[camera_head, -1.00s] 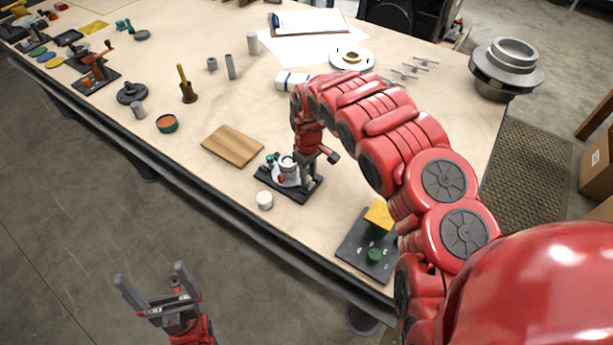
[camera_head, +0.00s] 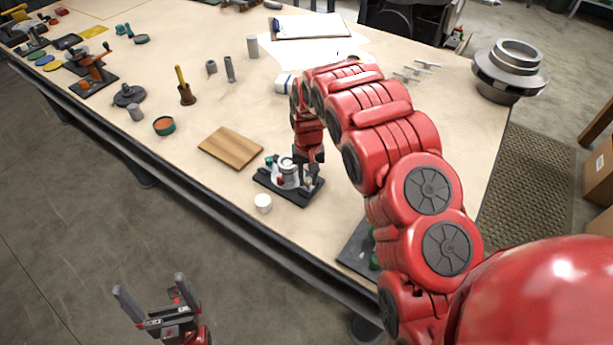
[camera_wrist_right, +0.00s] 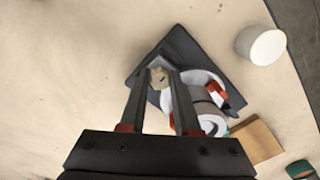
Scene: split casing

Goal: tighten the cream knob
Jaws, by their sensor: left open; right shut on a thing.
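A split casing (camera_head: 285,174) in white and grey stands on a dark base plate (camera_head: 268,183) near the table's front edge. It also shows in the right wrist view (camera_wrist_right: 208,112), with red-orange parts. A small cream knob (camera_wrist_right: 159,75) sits at the plate's side, between the fingertips of my right gripper (camera_wrist_right: 160,72). This gripper (camera_head: 312,174) points down and is shut on the knob. The head view hides most of the knob behind the fingers. My left gripper (camera_head: 150,290) is open and empty, off the table's front edge.
A white cylinder (camera_head: 263,203) stands close in front of the plate. A wooden board (camera_head: 230,148) lies to the left. My right arm partly covers another dark plate (camera_head: 355,250) at the right. Bare tabletop lies behind the casing.

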